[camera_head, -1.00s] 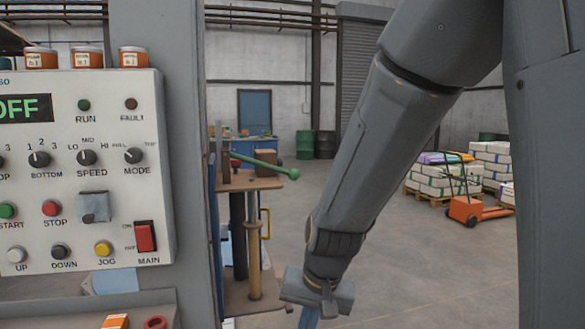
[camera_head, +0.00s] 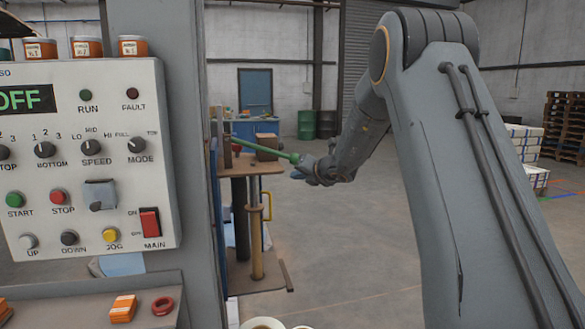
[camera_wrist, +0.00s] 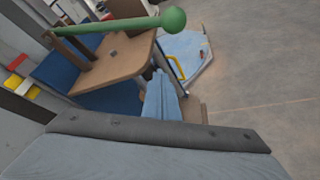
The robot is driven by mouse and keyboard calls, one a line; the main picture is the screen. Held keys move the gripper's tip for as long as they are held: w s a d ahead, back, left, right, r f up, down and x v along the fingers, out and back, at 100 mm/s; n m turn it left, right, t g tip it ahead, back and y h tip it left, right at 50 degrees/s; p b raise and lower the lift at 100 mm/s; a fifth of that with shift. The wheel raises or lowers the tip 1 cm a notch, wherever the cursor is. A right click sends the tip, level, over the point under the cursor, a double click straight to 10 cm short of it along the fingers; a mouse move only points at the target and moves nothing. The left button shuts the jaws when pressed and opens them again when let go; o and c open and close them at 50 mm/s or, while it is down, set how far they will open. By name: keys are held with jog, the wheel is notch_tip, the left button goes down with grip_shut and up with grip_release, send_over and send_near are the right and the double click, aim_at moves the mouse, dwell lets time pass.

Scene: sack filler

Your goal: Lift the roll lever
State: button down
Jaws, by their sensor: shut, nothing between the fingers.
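The roll lever (camera_head: 262,149) is a green rod with a round ball knob at its right end, sloping slightly down to the right. In the wrist view the lever (camera_wrist: 110,27) crosses the top, with its ball knob (camera_wrist: 172,20) at the right end. My gripper (camera_head: 308,170) is beside the knob in the head view; whether it touches is unclear. In the wrist view my shut blue fingers (camera_wrist: 160,78) point up the picture, below the knob in the image, with nothing between them. The lever's left mount is partly hidden by the machine's post.
The control panel (camera_head: 90,160) and a grey post (camera_head: 150,100) stand at the left. A brown wooden-looking stand (camera_head: 250,168) sits under the lever, with a yellow handle (camera_head: 267,206) on its right. Open floor (camera_head: 340,270) lies to the right; green drums (camera_head: 317,124) stand far back.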

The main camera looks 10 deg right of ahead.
jog(key=shift+w+d+r+m, duration=0.3)
jog(key=shift+w+d+m, duration=0.1)
jog(key=shift+w+m, duration=0.1)
jog(key=p+x, duration=0.3)
jog(key=x, duration=0.7)
jog(key=shift+w+d+r+p, duration=0.1)
jog(key=shift+d+r+p, duration=0.55)
jog(key=shift+r, duration=0.2)
jog(key=shift+w+d+r+p, duration=0.15)
jog(key=shift+d+r+p, duration=0.5)
jog(key=shift+r, duration=0.2)
jog(key=shift+r, duration=0.1)
